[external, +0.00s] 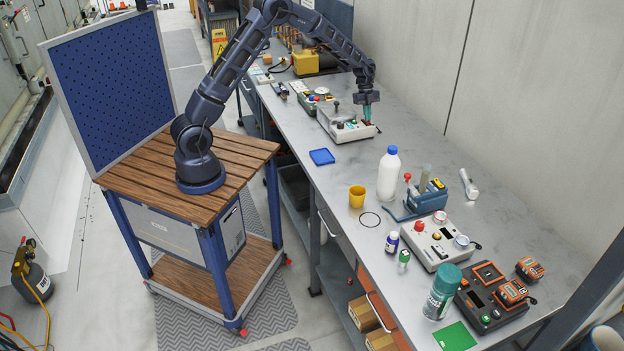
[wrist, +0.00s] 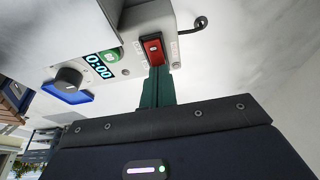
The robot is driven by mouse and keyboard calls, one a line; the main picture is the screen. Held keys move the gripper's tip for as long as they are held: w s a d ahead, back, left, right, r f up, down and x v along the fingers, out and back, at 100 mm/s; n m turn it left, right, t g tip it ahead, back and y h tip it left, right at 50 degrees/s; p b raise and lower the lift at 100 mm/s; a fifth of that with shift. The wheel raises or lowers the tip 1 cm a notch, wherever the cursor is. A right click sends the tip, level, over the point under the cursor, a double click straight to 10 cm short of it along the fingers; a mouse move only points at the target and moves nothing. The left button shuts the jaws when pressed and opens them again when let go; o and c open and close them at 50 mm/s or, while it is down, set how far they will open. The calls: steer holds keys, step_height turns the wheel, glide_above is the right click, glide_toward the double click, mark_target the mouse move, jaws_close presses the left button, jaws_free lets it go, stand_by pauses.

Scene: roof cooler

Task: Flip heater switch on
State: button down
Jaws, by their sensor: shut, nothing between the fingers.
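The heater box (external: 345,124) is a grey and white unit on the bench, below the end of my arm. Its front panel (wrist: 125,68) shows in the wrist view with a red rocker switch (wrist: 152,47), a green button (wrist: 111,55), a display reading 0:00 (wrist: 98,66) and a black knob (wrist: 68,79). My gripper (external: 367,113) has green fingers and is shut and empty. In the wrist view the shut fingertips (wrist: 158,70) are right at the lower edge of the red switch. I cannot tell whether they touch it or which way the rocker is tipped.
A blue tray (external: 321,157) lies on the bench in front of the heater box. A white bottle (external: 388,176) and a yellow cup (external: 357,197) stand nearer the camera. The bench (external: 425,140) toward the wall is clear.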

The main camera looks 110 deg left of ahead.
steer(key=shift+w+d+f, duration=0.15)
stand_by(0.3)
steer(key=shift+s+a, duration=0.65)
steer(key=shift+s+a+r, duration=0.15)
steer(key=shift+r, duration=0.5)
steer(key=v, duration=1.2)
steer(key=shift+r, duration=0.4)
